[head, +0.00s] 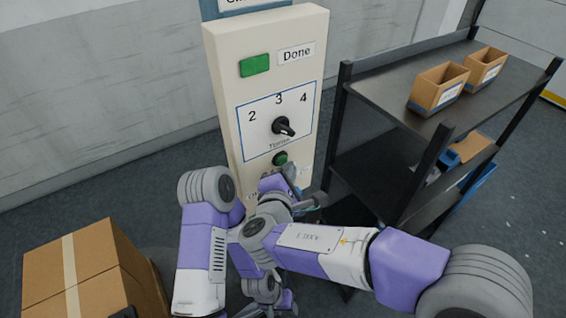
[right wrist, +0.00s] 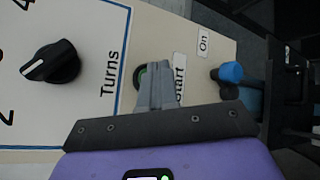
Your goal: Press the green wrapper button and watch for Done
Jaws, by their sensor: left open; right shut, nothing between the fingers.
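The cream wrapper panel (head: 223,100) stands upright against the wall. The green button (head: 280,158) sits below its dial. In the right wrist view the button (right wrist: 140,80) is mostly hidden behind my fingers, beside a partly covered "Start" label. My right gripper (head: 290,172) is shut and empty, its tips over the button's edge; whether they touch it I cannot tell. A green rectangular lamp (head: 254,65) sits beside the "Done" label (head: 296,53); whether it is lit is unclear. My left gripper (head: 268,296) is open, low in front of the panel, partly hidden by my arms.
The black turns knob (head: 283,126) sits just above the button. A blue-tipped lever (right wrist: 230,72) is near the "On" label (right wrist: 203,41). A dark shelf rack (head: 400,70) with cardboard bins (head: 438,87) stands at right. A taped carton (head: 90,268) is at lower left.

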